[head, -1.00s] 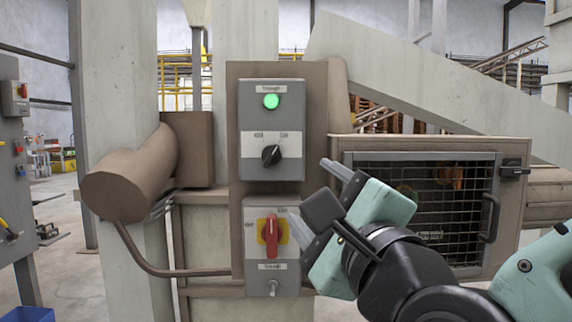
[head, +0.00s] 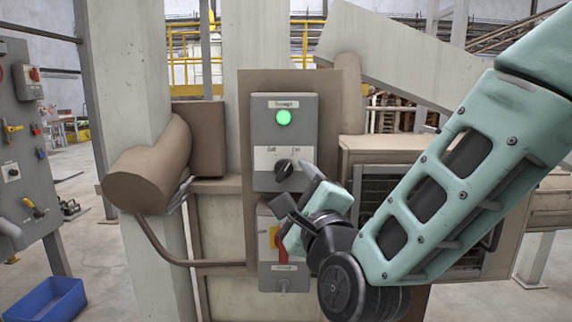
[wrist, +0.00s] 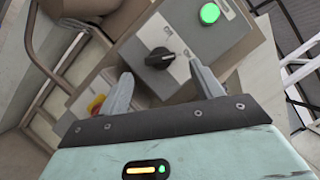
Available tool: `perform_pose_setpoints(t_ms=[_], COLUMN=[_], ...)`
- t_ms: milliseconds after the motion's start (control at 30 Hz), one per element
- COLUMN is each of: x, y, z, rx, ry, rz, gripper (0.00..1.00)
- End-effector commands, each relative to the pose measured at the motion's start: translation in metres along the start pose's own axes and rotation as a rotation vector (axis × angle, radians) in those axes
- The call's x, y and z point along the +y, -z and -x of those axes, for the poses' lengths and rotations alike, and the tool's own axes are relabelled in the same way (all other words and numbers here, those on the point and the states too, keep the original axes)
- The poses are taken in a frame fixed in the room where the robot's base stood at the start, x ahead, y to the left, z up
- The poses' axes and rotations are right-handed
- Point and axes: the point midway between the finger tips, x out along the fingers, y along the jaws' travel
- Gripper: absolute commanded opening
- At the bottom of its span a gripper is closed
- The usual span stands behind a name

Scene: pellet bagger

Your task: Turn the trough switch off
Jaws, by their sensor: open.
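The upper grey trough box (head: 260,128) carries a lit green lamp (head: 284,117) and a black rotary knob (head: 284,169) between the Off and On marks. The knob's pointer leans toward On, at the right. My gripper (head: 294,205) is in front of the panel, just below and right of the knob, and is open and empty. In the wrist view the knob (wrist: 160,57) lies ahead, between the spread fingertips (wrist: 161,75), with no contact visible. The lit lamp (wrist: 210,13) shows beyond it.
A brown rounded duct (head: 150,172) juts out at left. A mesh-door housing (head: 378,188) is right, mostly behind my arm. A blue bin (head: 45,302) stands lower left.

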Motion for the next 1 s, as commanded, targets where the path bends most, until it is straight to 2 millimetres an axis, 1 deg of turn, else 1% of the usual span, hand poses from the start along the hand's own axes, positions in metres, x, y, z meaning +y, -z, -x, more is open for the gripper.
perform_pose_setpoints(t_ms=[33, 100, 200, 300, 433, 667, 700, 767, 800, 833, 867, 1000], x=[-0.002, -0.002, -0.001, -0.001, 0.0, 0.0, 0.0, 0.0, 0.0, 0.0, 0.0, 0.0], y=[-0.001, -0.001, -0.001, -0.001, 0.0, 0.0, 0.0, 0.0, 0.0, 0.0, 0.0, 0.0], z=[-0.011, -0.023, -0.036, -0.045, -0.051, -0.051, -0.051, -0.051, -0.051, -0.051, -0.051, -0.051], rx=[0.002, 0.002, 0.001, 0.0, 0.0, 0.0, 0.0, 0.0, 0.0, 0.0, 0.0, 0.0], ry=[0.001, -0.001, 0.0, -0.001, -0.001, -0.001, -0.001, -0.001, -0.001, -0.001, -0.001, -0.001], rz=[-0.002, -0.001, -0.001, -0.001, 0.0, 0.001, 0.001, 0.0, 0.0, 0.0, 0.0, 0.001], gripper=[0.65, 0.65, 0.65, 0.65, 0.65, 0.65, 0.63, 0.46, 0.35, 0.27, 0.2, 0.21])
